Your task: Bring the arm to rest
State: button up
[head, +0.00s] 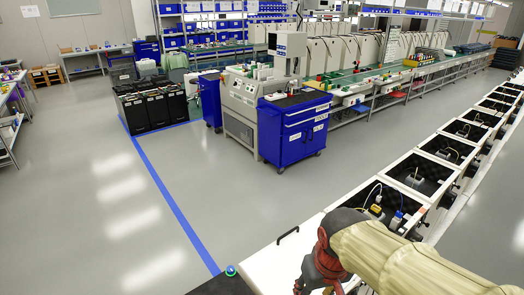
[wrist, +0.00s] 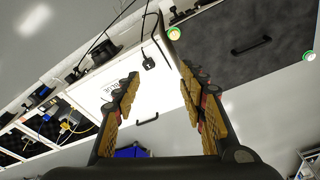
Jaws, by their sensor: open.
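My gripper (wrist: 158,75) is open in the wrist view, its two padded fingers spread apart with nothing between them. In the head view my arm, in a beige sleeve, comes in from the lower right. Its dark wrist hangs over the near end of the cabinet row, and the fingers are mostly cut off by the bottom edge. A white cabinet panel (head: 270,262) with a black handle (head: 288,237) lies just left of the wrist. The wrist view shows a white panel (wrist: 110,88) with a black handle (wrist: 147,119) beyond the fingers; no contact is visible.
A row of open black-lined compartments (head: 420,172) with cables runs to the upper right. A blue tool cart (head: 292,130) stands farther back. The grey floor (head: 110,200) at left is clear.

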jog(key=s+d+r+m+t+b, duration=0.1)
jog(key=s+d+r+m+t, duration=0.1)
jog(key=s+d+r, duration=0.4)
jog(key=shift+s+d+t, duration=0.4)
jog(key=shift+s+t, duration=0.15)
jog(key=shift+t, duration=0.25)
